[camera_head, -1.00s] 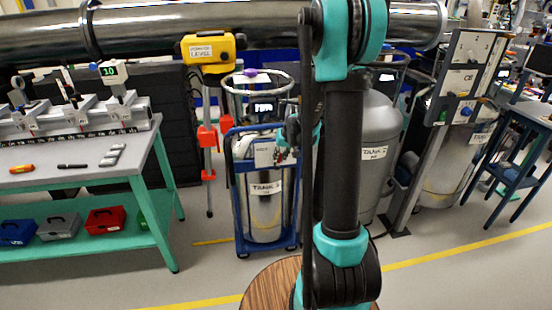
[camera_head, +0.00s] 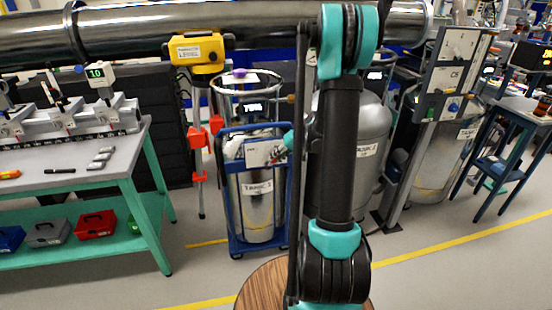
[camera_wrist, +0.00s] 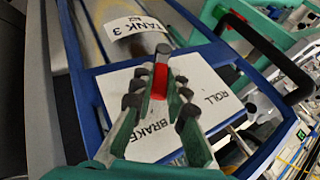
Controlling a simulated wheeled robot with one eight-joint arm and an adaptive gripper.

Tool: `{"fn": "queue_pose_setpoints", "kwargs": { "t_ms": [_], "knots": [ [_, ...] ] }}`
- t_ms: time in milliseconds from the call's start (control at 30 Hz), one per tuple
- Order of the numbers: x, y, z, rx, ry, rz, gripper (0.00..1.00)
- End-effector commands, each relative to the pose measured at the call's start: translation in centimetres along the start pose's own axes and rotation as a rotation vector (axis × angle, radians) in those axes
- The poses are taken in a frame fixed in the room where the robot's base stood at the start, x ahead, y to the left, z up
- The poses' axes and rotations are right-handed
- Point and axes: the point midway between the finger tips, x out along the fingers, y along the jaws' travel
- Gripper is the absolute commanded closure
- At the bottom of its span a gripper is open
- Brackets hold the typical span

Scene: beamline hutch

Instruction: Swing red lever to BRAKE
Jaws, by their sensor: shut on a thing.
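The red lever (camera_wrist: 160,81) stands over a white placard (camera_wrist: 185,100) in the wrist view, with a dark end beyond it. The placard reads ROLL on the right and BRAKE at lower middle. My gripper (camera_wrist: 159,88) is shut on the lever, one finger on each side. The lever points between the two words, away from my palm. The placard (camera_head: 264,153) is on the blue cart (camera_head: 232,200) holding the TANK 3 cylinder (camera_head: 256,208).
A larger grey tank (camera_head: 372,130) stands right behind my arm. A yellow level instrument (camera_head: 196,48) on a red-clamped tripod stands left of the cart. A green-framed workbench (camera_head: 135,150) is at the left. Floor in front of the cart is clear.

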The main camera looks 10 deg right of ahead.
Motion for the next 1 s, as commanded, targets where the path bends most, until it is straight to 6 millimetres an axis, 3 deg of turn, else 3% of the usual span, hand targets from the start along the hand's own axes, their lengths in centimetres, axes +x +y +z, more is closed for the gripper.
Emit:
{"fn": "queue_pose_setpoints", "kwargs": {
  "t_ms": [200, 233, 400, 767, 1000],
  "knots": [
    [0.1, 0.0, 0.1, -0.002, -0.003, 0.002, 1.00],
    [0.1, 0.0, 0.1, -0.002, -0.003, 0.002, 0.82],
    [0.0, 0.0, 0.1, -0.001, -0.003, 0.002, 0.65],
    [-0.6, 0.0, 0.1, -0.001, -0.001, 0.002, 0.65],
    [-4.4, 0.0, 0.1, 0.001, 0.000, 0.002, 0.65]
  ]
}}
